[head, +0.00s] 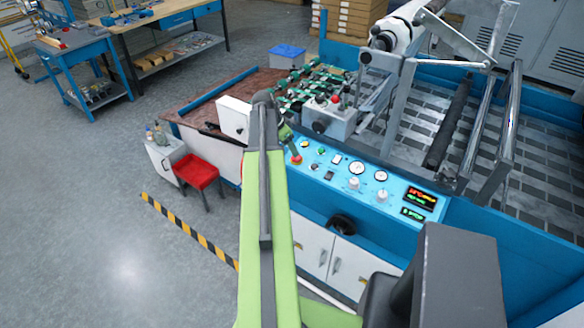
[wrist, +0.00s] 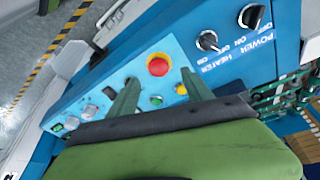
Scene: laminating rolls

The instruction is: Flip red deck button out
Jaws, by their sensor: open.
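A red mushroom button (head: 296,159) sits at the left end of the blue control panel (head: 396,203). In the wrist view a round red button (wrist: 158,66) stands out on a blue panel, seen between and slightly beyond the two green fingertips. My gripper (wrist: 160,80) is open and empty; I cannot tell its exact distance to the button. In the head view my gripper (head: 288,138) is partly hidden by my arm, just above and left of the red button. A grey box (head: 329,116) on the machine deck also carries a small red knob (head: 335,99).
Black POWER and HEATER switches (wrist: 207,40) stand right of the red button in the wrist view. Smaller buttons and gauges (head: 355,167) line the panel. Rollers (head: 480,110) stand at the right. A red stool (head: 196,172) is at the left, by open floor.

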